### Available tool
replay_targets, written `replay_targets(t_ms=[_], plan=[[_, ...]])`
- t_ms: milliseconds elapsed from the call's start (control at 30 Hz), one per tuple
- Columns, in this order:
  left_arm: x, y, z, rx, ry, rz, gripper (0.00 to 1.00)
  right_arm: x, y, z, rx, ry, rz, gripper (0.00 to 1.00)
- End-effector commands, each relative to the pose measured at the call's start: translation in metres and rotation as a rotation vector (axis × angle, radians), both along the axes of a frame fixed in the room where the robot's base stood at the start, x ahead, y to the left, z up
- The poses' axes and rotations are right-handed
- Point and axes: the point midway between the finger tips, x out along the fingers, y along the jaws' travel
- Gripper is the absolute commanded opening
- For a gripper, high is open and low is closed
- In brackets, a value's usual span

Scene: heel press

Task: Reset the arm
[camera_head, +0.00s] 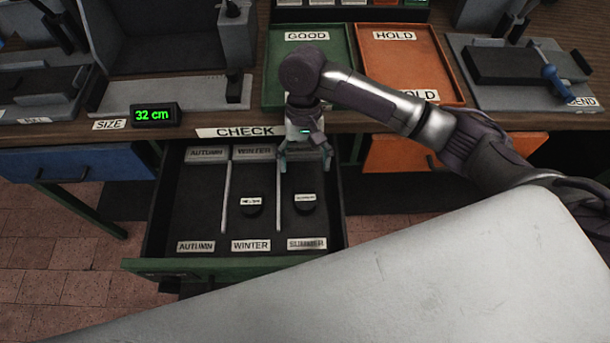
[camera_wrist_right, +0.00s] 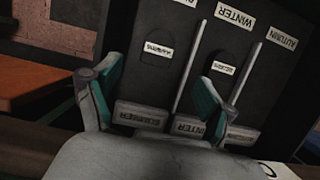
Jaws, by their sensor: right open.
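My right arm (camera_head: 430,125) reaches in from the right. My right gripper (camera_head: 305,160) is open and empty and hangs over the back of the open drawer (camera_head: 190,215), at its right-hand compartment. In the right wrist view the two teal-padded fingers of my right gripper (camera_wrist_right: 160,95) stand wide apart, with nothing between them but the drawer floor behind. My left gripper is not in view.
The drawer has AUTUMN, WINTER and SUMMER compartments split by thin dividers (camera_head: 226,197). Dark heel pieces lie in WINTER (camera_head: 251,208) and SUMMER (camera_head: 305,206). Green GOOD (camera_head: 308,75) and orange HOLD (camera_head: 400,65) trays are on the bench. A display (camera_head: 155,114) reads 32 cm.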

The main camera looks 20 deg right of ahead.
Motion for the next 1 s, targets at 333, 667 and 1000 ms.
replay_targets(t_ms=[333, 667, 1000], plan=[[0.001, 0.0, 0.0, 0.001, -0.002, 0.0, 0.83, 0.003, -0.001, 0.01, 0.0, 0.001, 0.0, 0.82], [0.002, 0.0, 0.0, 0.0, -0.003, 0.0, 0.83, 0.003, -0.001, 0.01, 0.0, 0.001, 0.0, 0.82], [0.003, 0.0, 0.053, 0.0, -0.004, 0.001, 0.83, 0.003, -0.001, 0.062, 0.0, 0.0, 0.0, 0.82]])
